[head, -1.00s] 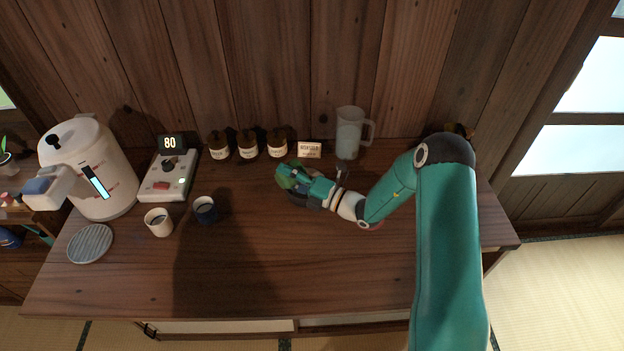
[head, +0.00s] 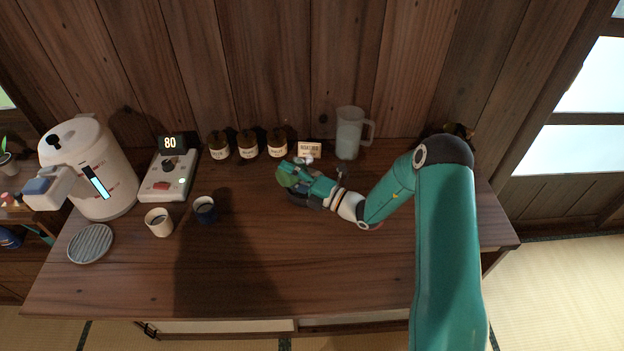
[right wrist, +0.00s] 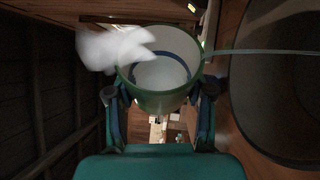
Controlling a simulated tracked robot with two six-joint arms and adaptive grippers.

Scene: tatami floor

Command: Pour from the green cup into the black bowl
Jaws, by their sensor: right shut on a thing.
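My right gripper (head: 297,182) is shut on the green cup (head: 285,176), holding it over the table toward the back. In the right wrist view, the cup (right wrist: 159,101) sits between the two fingers, with its white inside facing the camera. A thin pale stream (right wrist: 262,51) runs from its rim toward the black bowl (right wrist: 285,120), so the cup is tipped. A white puff like steam (right wrist: 112,48) hangs by the rim. In the head view, the bowl (head: 298,200) is mostly hidden beneath the gripper. My left gripper is out of view.
Three brown jars (head: 248,144), a small sign (head: 309,149) and a clear pitcher (head: 349,133) line the back wall. At left stand a white kettle (head: 95,170), a scale-like device (head: 167,177) and two small cups (head: 158,222). The front middle is clear.

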